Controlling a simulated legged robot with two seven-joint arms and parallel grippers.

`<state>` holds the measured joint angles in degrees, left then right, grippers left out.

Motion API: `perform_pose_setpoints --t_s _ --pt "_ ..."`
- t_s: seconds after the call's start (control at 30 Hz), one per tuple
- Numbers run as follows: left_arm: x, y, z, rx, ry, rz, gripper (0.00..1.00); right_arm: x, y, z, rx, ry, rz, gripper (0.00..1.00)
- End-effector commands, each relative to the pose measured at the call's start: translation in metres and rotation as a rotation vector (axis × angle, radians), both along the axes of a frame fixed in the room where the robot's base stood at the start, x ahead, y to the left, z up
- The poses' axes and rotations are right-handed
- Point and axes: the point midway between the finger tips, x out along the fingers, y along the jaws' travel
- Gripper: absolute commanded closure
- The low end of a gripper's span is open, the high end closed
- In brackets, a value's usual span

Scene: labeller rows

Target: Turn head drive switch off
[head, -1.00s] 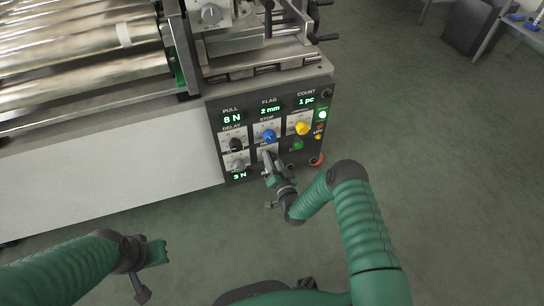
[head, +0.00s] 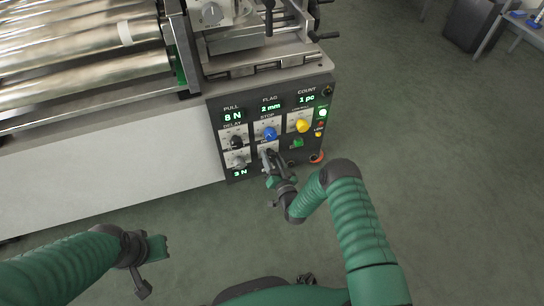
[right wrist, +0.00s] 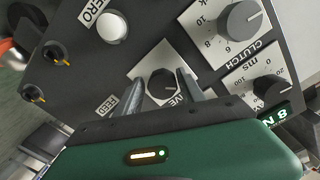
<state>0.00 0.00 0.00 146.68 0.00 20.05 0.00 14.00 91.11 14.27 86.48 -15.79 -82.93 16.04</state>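A dark round switch knob (right wrist: 163,86) sits on a pale plate of the control panel in the right wrist view. In the head view my right gripper (head: 268,155) is at the lower middle of the panel and covers most of the switch. My left gripper (head: 150,262) hangs low at the left, away from the panel; its finger opening is unclear.
The panel (head: 214,112) also carries a blue knob (head: 270,133), a yellow knob (head: 302,125), a green button (head: 297,143) and a dark delay knob (head: 236,142). A white button (right wrist: 112,27) and the clutch knob (right wrist: 240,20) are near my right fingers.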

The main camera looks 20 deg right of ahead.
Motion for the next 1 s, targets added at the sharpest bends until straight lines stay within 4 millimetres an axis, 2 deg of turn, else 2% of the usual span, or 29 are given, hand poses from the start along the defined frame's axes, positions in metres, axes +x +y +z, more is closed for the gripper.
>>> perform_pose_setpoints --t_s 0.1,0.37,0.47,0.57,0.8,1.0 --pt "0.000 0.000 0.000 0.000 0.000 0.000 1.00 0.001 -0.001 0.003 0.000 -0.007 -0.002 0.41" --pt "0.000 0.000 0.001 0.000 0.000 0.000 1.00 0.002 -0.001 0.006 0.001 -0.012 -0.002 0.41" --pt "0.000 0.000 0.007 0.000 0.000 0.000 1.00 -0.006 -0.001 0.007 0.001 -0.010 -0.002 0.41" --pt "0.000 0.000 0.020 0.000 0.000 0.000 1.00 -0.025 -0.002 0.010 0.001 -0.008 -0.002 0.41" --pt "0.000 0.000 0.054 0.000 0.000 0.000 1.00 -0.096 -0.004 0.010 0.002 -0.003 -0.002 0.41" --pt "0.000 0.000 0.072 0.000 0.000 0.000 1.00 -0.146 -0.006 0.008 0.002 -0.007 -0.003 0.41"
